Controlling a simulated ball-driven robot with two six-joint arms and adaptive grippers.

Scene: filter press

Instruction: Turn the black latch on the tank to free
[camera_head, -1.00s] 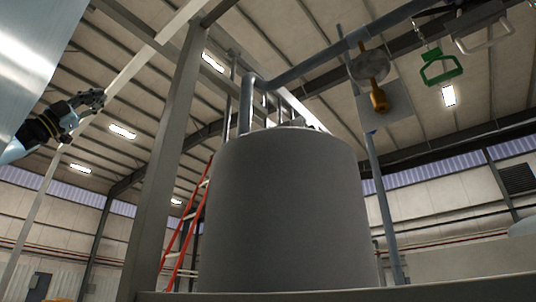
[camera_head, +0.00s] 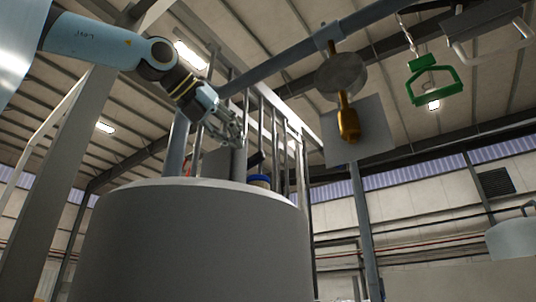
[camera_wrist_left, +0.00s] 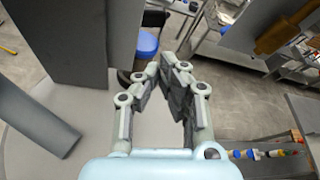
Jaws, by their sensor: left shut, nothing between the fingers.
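The grey round tank (camera_head: 190,245) fills the lower left middle of the head view, its pale top edge seen from below. A small black piece (camera_head: 255,160) shows above its rim, between the pipes; it may be the black latch, but I cannot tell its position. My left gripper (camera_head: 236,130) is above the tank's rim, left of and higher than that piece. In the left wrist view, the fingers of my left gripper (camera_wrist_left: 173,62) meet at the tips with nothing between them. A blue-topped container (camera_wrist_left: 146,45) shows just beyond them. My right gripper is not in view.
A brass-coloured valve part (camera_head: 348,122) hangs from the overhead pipe (camera_head: 300,60), with a green handle (camera_head: 434,82) on a chain farther right. Several upright pipes rise behind the tank.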

